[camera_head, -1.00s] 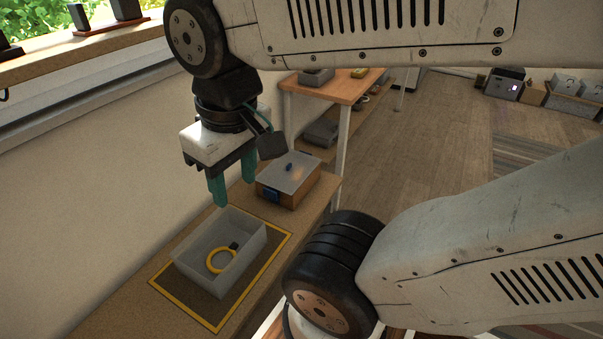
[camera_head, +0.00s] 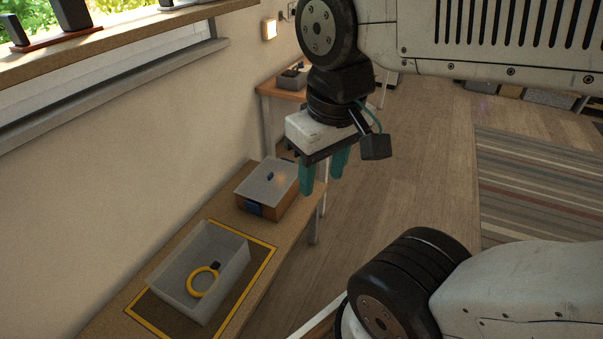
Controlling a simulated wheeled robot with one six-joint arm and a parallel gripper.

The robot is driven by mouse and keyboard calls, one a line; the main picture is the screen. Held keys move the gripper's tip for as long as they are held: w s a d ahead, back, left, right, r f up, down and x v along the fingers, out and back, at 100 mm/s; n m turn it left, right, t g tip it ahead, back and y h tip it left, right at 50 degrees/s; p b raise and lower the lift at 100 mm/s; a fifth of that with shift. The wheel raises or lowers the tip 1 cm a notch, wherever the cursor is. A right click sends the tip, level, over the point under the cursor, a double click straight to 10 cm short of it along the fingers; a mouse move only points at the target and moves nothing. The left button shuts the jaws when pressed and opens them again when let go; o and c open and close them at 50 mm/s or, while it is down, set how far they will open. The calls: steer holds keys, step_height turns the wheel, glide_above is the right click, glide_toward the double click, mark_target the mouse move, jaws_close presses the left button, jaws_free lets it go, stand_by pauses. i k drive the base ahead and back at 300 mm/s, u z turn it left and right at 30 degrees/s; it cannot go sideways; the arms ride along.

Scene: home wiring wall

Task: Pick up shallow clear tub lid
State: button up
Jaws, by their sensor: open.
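The shallow clear tub lid (camera_head: 262,185) is a pale translucent sheet with a small dark blue knob. It lies on top of a brown tub (camera_head: 275,208) with a blue latch on its front, on the narrow bench by the wall. My gripper (camera_head: 323,180) points down with teal fingers apart and empty. In the picture it is just right of the lid and higher up, apart from it. The fingers and gripper body overlap the tub's right edge in the view, so that corner is partly hidden.
An open grey bin (camera_head: 165,279) holding a yellow ring (camera_head: 203,282) stands on a yellow-bordered mat (camera_head: 262,265) nearer on the bench. A second wooden table (camera_head: 268,90) with a grey box is behind. Open floor (camera_head: 400,170) lies to the right.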

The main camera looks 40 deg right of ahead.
mark_target(271, 179)
steer(key=z, duration=1.55)
steer(key=k, duration=0.75)
steer(key=u, duration=0.85)
steer(key=i, duration=1.05)
